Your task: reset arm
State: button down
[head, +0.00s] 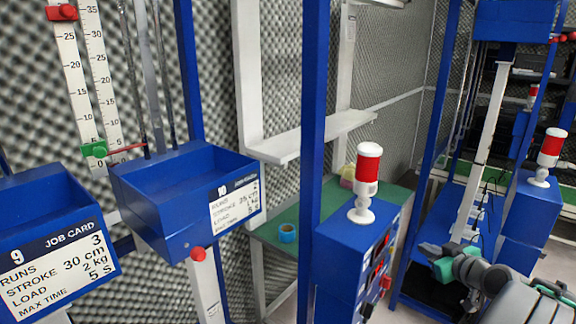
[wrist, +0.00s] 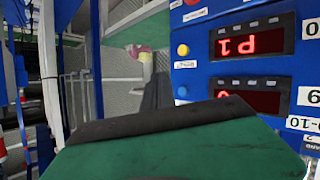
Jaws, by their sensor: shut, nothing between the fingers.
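My gripper (head: 430,250) shows in the head view at the lower right, at the end of my grey arm. It is small there, with dark and teal-green parts, and its fingers are shut with nothing between them. It appears in front of the lower part of the right-hand blue frame, to the right of the blue control box (head: 345,262). I see no object held. In the wrist view, a large green shape with a black edge fills the lower part and hides what lies behind it. I cannot tell exactly what it is.
The control box has a red-and-white lamp (head: 366,180) on top; a panel with red displays (wrist: 252,43) shows in the wrist view. Blue bins (head: 165,215) with job cards stand left. A green bench (head: 320,222) holds a blue tape roll (head: 287,233). Blue posts (head: 313,120) stand between.

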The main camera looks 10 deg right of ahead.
jog(key=s+a+f+m+g+y, duration=0.1)
jog(key=s+a+f+m+g, duration=0.1)
jog(key=s+f+m+g, duration=0.75)
jog(key=s+a+f+m+g+y, duration=0.1)
jog(key=s+a+f, duration=0.3)
jog(key=s, duration=0.2)
jog(key=s+a+f+m+g, duration=0.1)
jog(key=s+a+f, duration=0.3)
jog(key=s, duration=0.2)
jog(key=w+a+r+n, duration=0.2)
jog(key=a+r+n, duration=0.1)
jog(key=a, duration=0.5)
jog(key=w+a+r+n+t, duration=0.1)
jog(key=w+a+r+n, duration=0.1)
jog(key=a+r, duration=0.3)
jog(key=w+a+r+n+h, duration=0.1)
jog(key=a+r+n, duration=0.3)
jog(key=a, duration=0.8)
jog(key=shift+w+a+n, duration=0.35)
jog(key=shift+w+n, duration=0.1)
jog(key=shift+w, duration=0.4)
jog(key=shift+r+t, duration=0.1)
jog(key=shift+t, duration=0.15)
